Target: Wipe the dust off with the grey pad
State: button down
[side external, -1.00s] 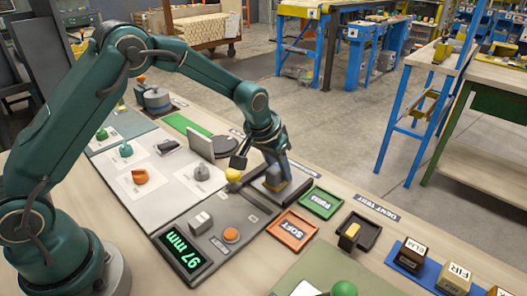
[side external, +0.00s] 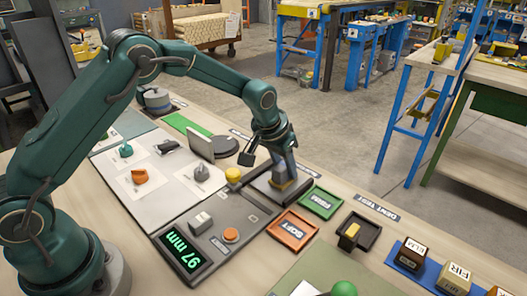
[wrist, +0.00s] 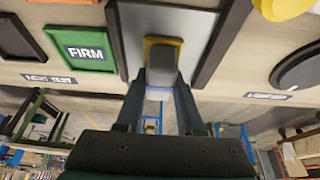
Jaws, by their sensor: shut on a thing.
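My gripper (side external: 284,172) is shut on the grey pad (wrist: 162,58), a dark grey block with a yellow edge. The pad is low over a light grey panel with a dark rim (wrist: 216,46); whether it touches the panel cannot be told. The panel's dark rim also shows in the side external view (side external: 262,198), partly hidden by my gripper and the pad. I cannot make out dust on the panel in either view.
The green FIRM tray (side external: 321,202) and orange SOFT tray (side external: 292,230) lie right of the panel. A yellow knob (side external: 233,175) stands close on its left.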

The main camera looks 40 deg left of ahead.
jog(key=shift+a, duration=1.2)
notch_tip(320, 180, up, 8)
jog(key=shift+d+r, duration=0.1)
jog(key=shift+d, duration=0.05)
